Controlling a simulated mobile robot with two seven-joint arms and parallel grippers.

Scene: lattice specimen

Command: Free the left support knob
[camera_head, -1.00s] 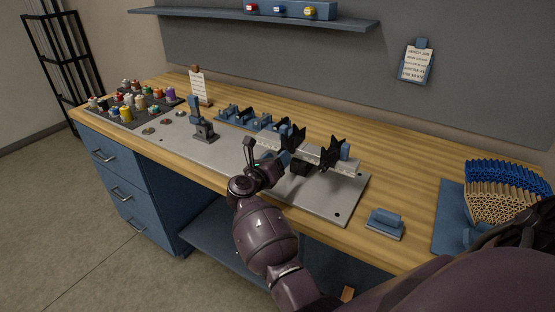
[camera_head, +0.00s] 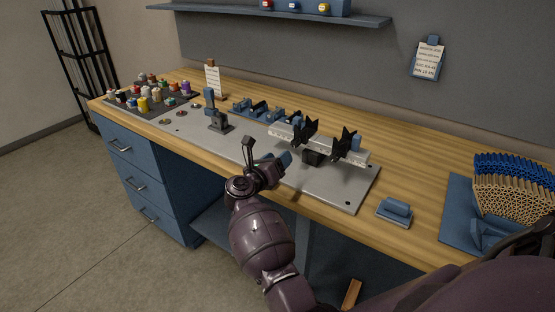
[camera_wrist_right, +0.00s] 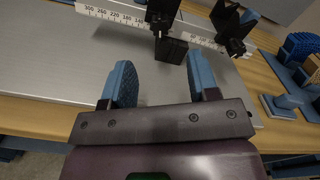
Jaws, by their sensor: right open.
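A pale graduated rail (camera_head: 330,148) stands above a grey metal plate (camera_head: 355,192) on the bench. It carries two black notched supports, the left (camera_head: 304,132) and the right (camera_head: 346,144). In the right wrist view the left support (camera_wrist_right: 162,10) is at the top middle and the right support (camera_wrist_right: 232,22) at the upper right. A black block (camera_wrist_right: 171,49) sits under the rail by the left support; I cannot clearly make out the knob. My right gripper (camera_head: 267,156) is open in front of the rail. Its blue fingers (camera_wrist_right: 161,78) have nothing between them. My left gripper is out of view.
A small blue-and-grey block (camera_head: 394,210) sits right of the plate. A blue tray (camera_head: 455,215) with stacked tubes is at the far right. A dark post clamp (camera_head: 217,118) stands left on the plate, with bottles (camera_head: 143,104) beyond. The plate's front is bare.

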